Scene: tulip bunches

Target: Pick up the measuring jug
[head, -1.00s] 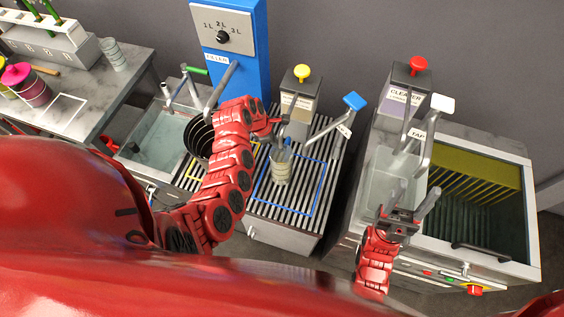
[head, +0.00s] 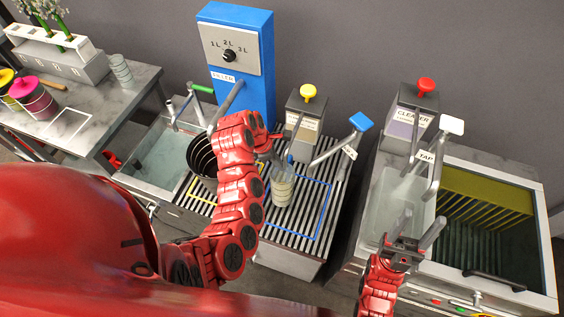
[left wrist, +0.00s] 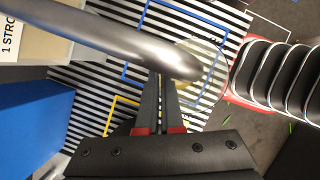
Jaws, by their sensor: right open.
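The measuring jug (head: 283,187), small, clear and with bands round it, stands upright on the slatted rack inside the blue outline (head: 322,222). It also shows in the left wrist view (left wrist: 211,77), partly behind a grey metal pipe (left wrist: 120,40). My left gripper (head: 278,152) is at the jug's top, on its far side. In the left wrist view my left gripper's fingers (left wrist: 160,80) are close together beside the jug's rim. The pipe hides part of that spot, so I cannot tell whether they hold the jug. My right gripper (head: 407,246) is open and empty in front of the right-hand sink.
The blue filler machine (head: 262,75) and a dark ribbed bucket (head: 202,155) stand left of the jug. A yellow-knobbed dispenser (head: 306,112) and a blue-ended lever (head: 360,122) are behind it. The cleaner box (head: 408,105) and sink are at right.

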